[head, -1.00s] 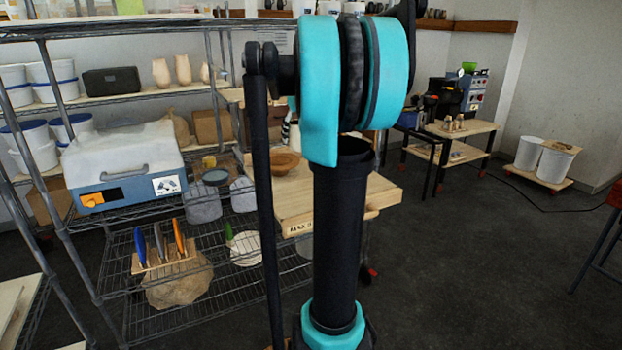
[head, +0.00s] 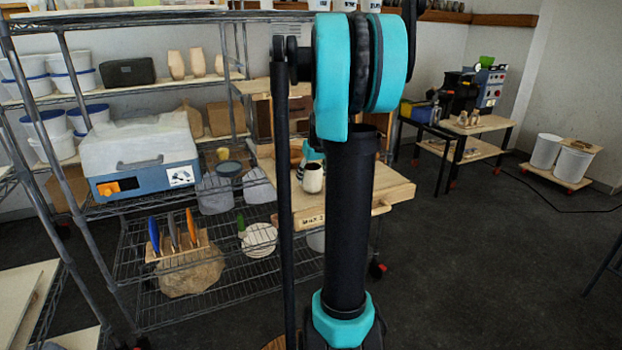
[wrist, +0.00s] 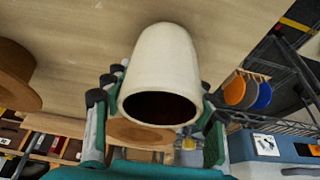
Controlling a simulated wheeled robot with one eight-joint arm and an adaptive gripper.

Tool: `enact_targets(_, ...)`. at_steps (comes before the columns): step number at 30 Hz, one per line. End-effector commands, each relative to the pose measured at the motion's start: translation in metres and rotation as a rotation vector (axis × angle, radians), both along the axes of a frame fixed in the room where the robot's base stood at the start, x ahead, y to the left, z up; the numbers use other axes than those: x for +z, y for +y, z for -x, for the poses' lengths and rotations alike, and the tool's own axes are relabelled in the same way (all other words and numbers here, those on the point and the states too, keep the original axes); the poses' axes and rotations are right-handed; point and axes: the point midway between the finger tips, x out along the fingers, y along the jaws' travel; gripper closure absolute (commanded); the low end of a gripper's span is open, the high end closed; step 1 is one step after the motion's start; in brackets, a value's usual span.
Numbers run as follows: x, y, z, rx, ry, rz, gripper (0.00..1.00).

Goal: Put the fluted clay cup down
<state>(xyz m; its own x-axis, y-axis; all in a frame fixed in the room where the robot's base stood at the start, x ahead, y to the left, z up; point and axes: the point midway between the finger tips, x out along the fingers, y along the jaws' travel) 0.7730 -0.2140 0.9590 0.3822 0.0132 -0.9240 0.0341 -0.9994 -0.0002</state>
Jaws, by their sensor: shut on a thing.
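The cup (wrist: 160,65) is cream-coloured with a dark inside, and its open end faces the wrist camera. My gripper (wrist: 160,100) is shut on it, with one dark finger on each side. In the head view the cup (head: 313,178) looks upright, over or on the wooden worktable (head: 396,190). My teal gripper (head: 312,152) is just behind it, partly hidden by my own arm. I cannot tell whether the cup's base touches the tabletop. The fluting does not show clearly.
A brown round wooden piece (wrist: 15,75) is at the left of the wrist view, and a round tan one (wrist: 140,133) shows beyond the cup. A wire shelf (head: 200,290) with a blue-and-white machine (head: 145,165) stands left of the table. The table's front edge is near the cup.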

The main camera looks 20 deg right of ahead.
Motion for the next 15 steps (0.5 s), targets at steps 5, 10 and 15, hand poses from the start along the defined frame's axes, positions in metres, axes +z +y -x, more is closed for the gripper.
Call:
enact_targets(5,-0.0094,0.0002,0.0003,0.0,0.0,0.0,0.82)
enact_targets(10,-0.0092,0.0002,0.0003,0.0,0.0,0.0,0.82)
enact_targets(15,-0.0117,0.0001,0.0003,0.0,0.0,0.0,0.39)
